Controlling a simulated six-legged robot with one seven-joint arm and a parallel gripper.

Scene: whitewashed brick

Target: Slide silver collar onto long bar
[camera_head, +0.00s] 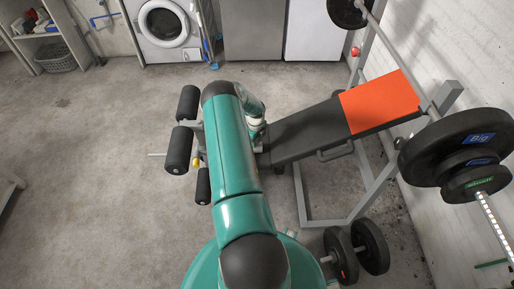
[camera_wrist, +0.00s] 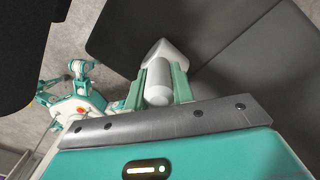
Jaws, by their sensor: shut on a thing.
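My gripper (camera_wrist: 163,72) shows in the wrist view with its two green fingers shut on a smooth silver-white piece, taken as the silver collar (camera_wrist: 157,90). The piece has a rounded near end and a wider, angular far part. In the head view my arm covers the gripper's fingers and the held piece, beside the bench's lower end. The long bar (camera_head: 395,62) lies across the rack at the right, loaded with black plates (camera_head: 430,155). Its near sleeve (camera_head: 494,226) sticks out bare beyond the plates at the lower right, apart from my gripper.
The bench (camera_head: 302,132), with an orange-red towel (camera_head: 380,102), lies between my arm and the rack (camera_head: 300,195). Black leg rollers (camera_head: 178,150) stand left of my arm. A dumbbell (camera_head: 370,246) lies on the floor near the rack. The floor at left is clear.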

